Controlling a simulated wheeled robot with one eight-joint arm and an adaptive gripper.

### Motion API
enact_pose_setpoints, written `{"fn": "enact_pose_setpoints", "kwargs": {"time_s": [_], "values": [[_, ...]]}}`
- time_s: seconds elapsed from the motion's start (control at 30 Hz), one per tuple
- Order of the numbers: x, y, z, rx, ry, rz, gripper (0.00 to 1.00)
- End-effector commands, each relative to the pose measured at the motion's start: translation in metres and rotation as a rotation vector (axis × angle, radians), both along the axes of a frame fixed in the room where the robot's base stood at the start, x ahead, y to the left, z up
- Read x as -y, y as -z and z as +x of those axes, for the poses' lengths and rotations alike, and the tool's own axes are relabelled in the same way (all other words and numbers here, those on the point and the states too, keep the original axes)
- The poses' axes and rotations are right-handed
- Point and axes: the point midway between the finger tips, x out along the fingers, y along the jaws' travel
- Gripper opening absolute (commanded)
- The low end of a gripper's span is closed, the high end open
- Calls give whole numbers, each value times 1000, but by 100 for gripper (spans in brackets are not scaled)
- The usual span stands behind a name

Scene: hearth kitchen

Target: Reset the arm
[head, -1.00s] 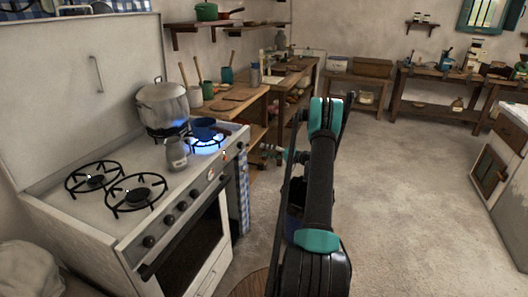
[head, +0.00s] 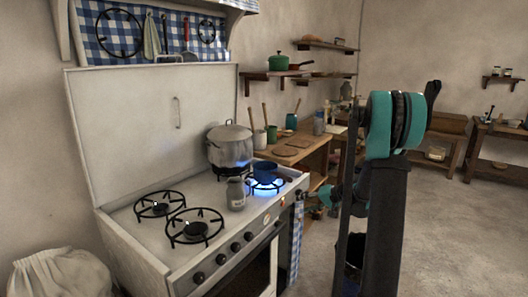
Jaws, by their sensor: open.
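My arm stands upright right of the middle of the head view, dark with teal joints. My gripper (head: 312,211) shows small and partly hidden behind the arm, just right of the stove's (head: 112,225) front right corner. It is open, and I see nothing held in it. On the stove, a large lidded metal pot (head: 230,147) stands on the back right burner.
The wooden counter (head: 315,158) beyond the stove holds cups and boards. Wall shelves (head: 268,75) hang above it. A pale sack (head: 62,275) lies at the lower left. Open floor (head: 460,225) lies to the right.

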Motion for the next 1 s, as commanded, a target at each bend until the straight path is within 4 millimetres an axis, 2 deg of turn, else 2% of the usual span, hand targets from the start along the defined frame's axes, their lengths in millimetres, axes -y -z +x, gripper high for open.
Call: {"fn": "enact_pose_setpoints", "kwargs": {"time_s": [0.03, 0.2, 0.43, 0.67, 0.8, 1.0], "values": [[-8, -4, -17, -15, -5, -35, 54], [-21, -9, -72, -66, -6, -167, 54], [-27, -7, -152, -113, -4, -350, 54], [-20, 2, -232, -137, 3, -534, 54], [-9, 12, -280, -141, 9, -646, 54], [8, 27, -331, -134, 20, -779, 54]]}}
